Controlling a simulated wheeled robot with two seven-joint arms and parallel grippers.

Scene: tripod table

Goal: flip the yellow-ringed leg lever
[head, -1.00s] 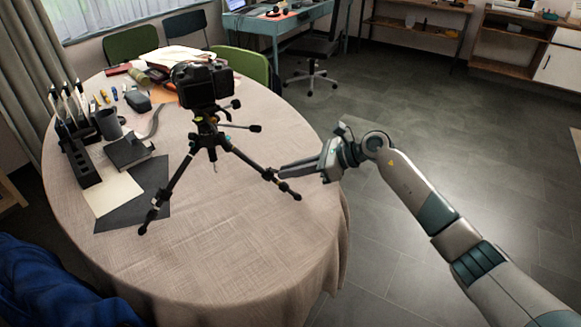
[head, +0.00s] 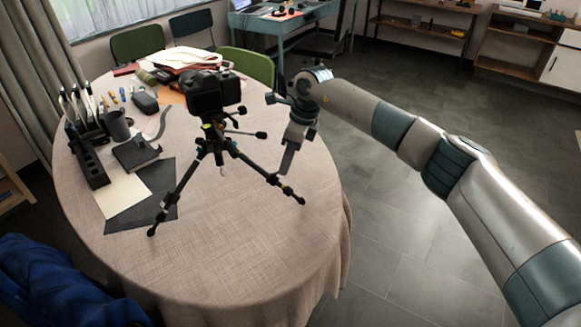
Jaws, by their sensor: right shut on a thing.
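The black tripod (head: 215,148) stands on the round table with its legs spread, and a black camera (head: 208,92) sits on top. One leg runs toward the right, with a small yellow-ringed leg lever (head: 288,190) low on it; the lever is too small to tell which way it is turned. My right gripper (head: 283,174) comes down from above with its fingertips at this right leg, close by the yellow ring. Its fingers are shut on the lever, partly hiding it. My left gripper is not in view.
The cloth-covered round table (head: 250,260) is clear in front of the tripod. A dark mug (head: 117,126), a black organizer (head: 90,160) and dark and pale sheets lie to the left. A tripod handle (head: 250,135) sticks out close to my right gripper. Green chairs stand behind.

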